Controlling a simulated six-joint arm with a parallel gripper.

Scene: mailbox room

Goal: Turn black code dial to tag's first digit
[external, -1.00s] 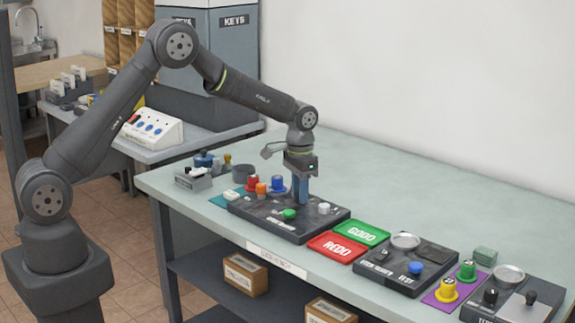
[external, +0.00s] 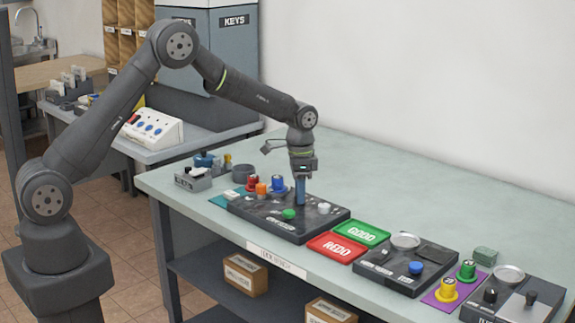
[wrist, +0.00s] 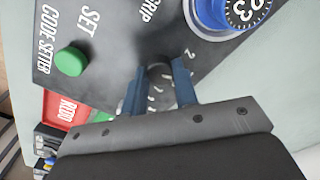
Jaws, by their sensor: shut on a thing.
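My gripper (external: 299,196) points straight down over the dark code setter panel (external: 265,222) at the bench's left part. In the wrist view its two blue fingers are shut on the black code dial (wrist: 160,72), one on each side. White digits are printed around the dial; part of them is behind the fingers. The dial's pointer cannot be made out. A green SET button (wrist: 70,62) is on the same panel, also seen in the external view (external: 289,214). I cannot make out a tag's first digit in these frames.
A blue numbered part (wrist: 240,12) stands close to my fingers on the panel. Red (external: 253,184) and orange (external: 261,189) pieces stand behind the panel. REDO (external: 338,247) and GOOD (external: 361,232) trays lie to the right.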

